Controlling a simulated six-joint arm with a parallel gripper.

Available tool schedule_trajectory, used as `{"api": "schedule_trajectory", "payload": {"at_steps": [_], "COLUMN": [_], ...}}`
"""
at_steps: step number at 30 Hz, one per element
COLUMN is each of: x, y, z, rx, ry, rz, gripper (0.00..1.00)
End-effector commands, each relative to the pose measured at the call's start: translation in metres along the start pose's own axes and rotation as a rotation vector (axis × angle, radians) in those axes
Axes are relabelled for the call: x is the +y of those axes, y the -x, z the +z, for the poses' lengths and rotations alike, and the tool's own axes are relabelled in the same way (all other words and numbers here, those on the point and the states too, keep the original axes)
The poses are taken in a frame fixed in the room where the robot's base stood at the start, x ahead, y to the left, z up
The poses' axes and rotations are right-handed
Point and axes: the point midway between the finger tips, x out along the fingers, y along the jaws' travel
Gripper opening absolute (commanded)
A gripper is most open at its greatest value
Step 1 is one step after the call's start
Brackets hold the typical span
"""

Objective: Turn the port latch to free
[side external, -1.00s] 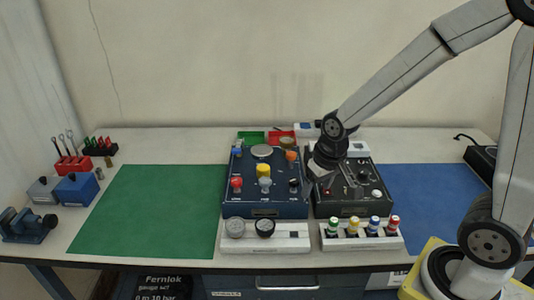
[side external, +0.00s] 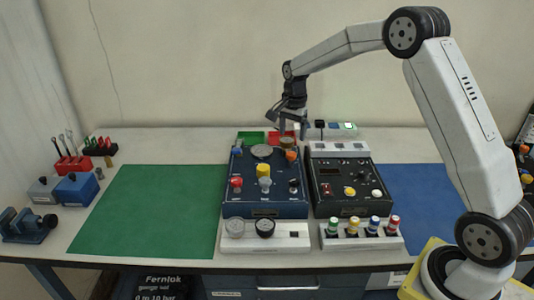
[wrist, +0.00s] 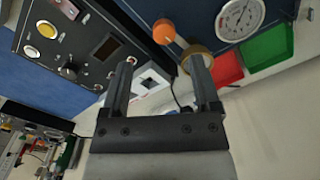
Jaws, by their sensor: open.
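The blue panel box (side external: 238,200) stands mid-table, with a yellow knob (side external: 263,170), a red knob (side external: 236,184), a grey knob (side external: 265,185) and an orange knob (side external: 291,155). I cannot tell which part is the port latch. A brown ring-shaped part (side external: 287,143) is at the box's back right edge; it also shows in the wrist view (wrist: 199,58), beside the orange knob (wrist: 164,32). My gripper (side external: 294,130) is open, pointing down above the back right of the blue box. In the wrist view, my gripper (wrist: 158,66) has nothing between its fingers, and one finger partly overlaps the brown ring.
A black panel box (side external: 325,205) with a display and knobs stands to the right. Green (side external: 250,137) and red (side external: 274,136) trays lie behind the blue box. A gauge (wrist: 240,18) is on the blue box. Green (side external: 150,205) and blue (side external: 425,200) mats are clear.

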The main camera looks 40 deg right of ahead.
Motion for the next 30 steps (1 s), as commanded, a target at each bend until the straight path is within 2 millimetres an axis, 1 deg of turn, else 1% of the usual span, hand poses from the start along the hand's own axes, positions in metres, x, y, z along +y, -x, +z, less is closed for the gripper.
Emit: {"api": "schedule_trajectory", "payload": {"at_steps": [1, 6, 13, 17, 23, 30], "x": [-0.003, -0.005, -0.005, -0.005, -0.005, -0.004], "y": [-0.001, 0.0, -0.002, -0.008, -0.028, -0.058], "z": [-0.005, -0.012, -0.012, -0.012, -0.011, -0.011], "rx": [-0.001, -0.005, -0.005, -0.006, -0.006, -0.007], "ry": [-0.028, -0.076, -0.078, -0.077, -0.077, -0.076], "rz": [0.003, 0.01, 0.011, 0.013, 0.013, 0.014], "gripper": [0.79, 0.79, 0.79, 0.79, 0.79, 0.79]}}
